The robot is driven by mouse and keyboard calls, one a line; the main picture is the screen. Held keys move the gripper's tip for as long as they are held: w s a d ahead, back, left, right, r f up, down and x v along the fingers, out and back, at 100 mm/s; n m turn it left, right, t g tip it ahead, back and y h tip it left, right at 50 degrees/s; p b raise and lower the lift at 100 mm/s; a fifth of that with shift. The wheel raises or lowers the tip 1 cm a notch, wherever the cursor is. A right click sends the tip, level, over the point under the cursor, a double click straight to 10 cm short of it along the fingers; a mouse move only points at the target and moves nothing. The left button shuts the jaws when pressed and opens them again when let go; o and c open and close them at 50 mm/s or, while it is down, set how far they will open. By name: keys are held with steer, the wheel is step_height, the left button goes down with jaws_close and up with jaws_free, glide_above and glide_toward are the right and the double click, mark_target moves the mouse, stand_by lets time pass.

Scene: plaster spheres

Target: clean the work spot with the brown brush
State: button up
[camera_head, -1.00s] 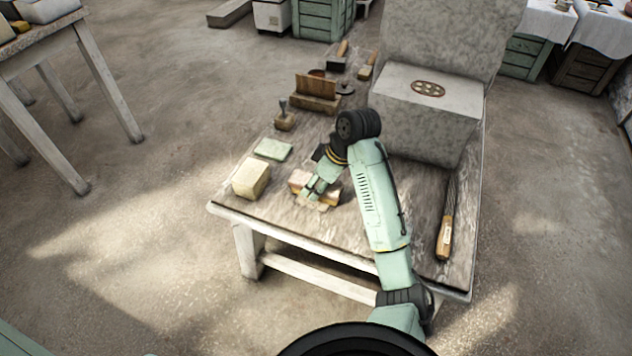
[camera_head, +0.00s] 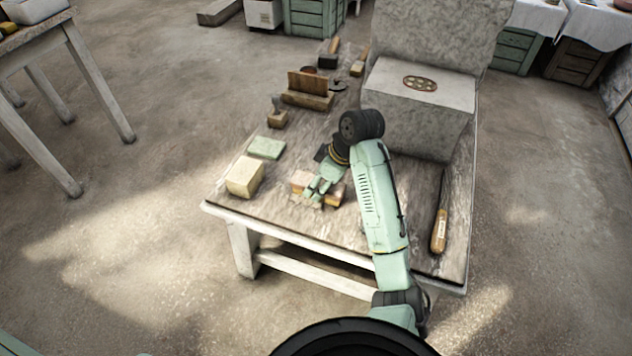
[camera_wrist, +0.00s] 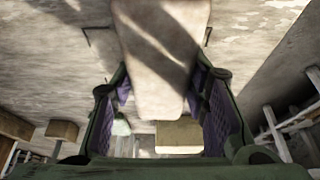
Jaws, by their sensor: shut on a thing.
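My gripper (camera_head: 316,191) is low over the front part of the worktable (camera_head: 226,208). It is shut on a brown block-shaped brush (camera_head: 334,192), whose ends show on both sides of the fingers. In the wrist view the brush (camera_wrist: 160,70) is a pale, sun-streaked block between the two fingers (camera_wrist: 165,112). Its underside is hidden, so I cannot tell whether it touches the tabletop. The work spot is not clearly marked off; the tabletop around the brush looks worn and streaked.
A cream block (camera_head: 245,176) and a green pad (camera_head: 266,147) lie left of my gripper. A wooden stamp-like tool (camera_head: 277,119) and wooden holder (camera_head: 308,92) stand behind. A large stone block (camera_head: 425,120) fills the back right. A wooden-handled tool (camera_head: 439,230) lies near the right edge.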

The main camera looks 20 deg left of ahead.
mark_target(303, 178)
steer(key=shift+a+r+p, duration=0.15)
steer(key=shift+a+p, duration=0.25)
steer(key=shift+a, duration=0.65)
steer(key=shift+w+a+p, duration=0.1)
steer(key=shift+a+p, duration=0.2)
steer(key=shift+a, duration=0.9)
steer(key=shift+d, duration=0.1)
steer(key=shift+d, duration=2.05)
steer(key=shift+a+p, duration=0.6)
steer(key=shift+a, duration=1.55)
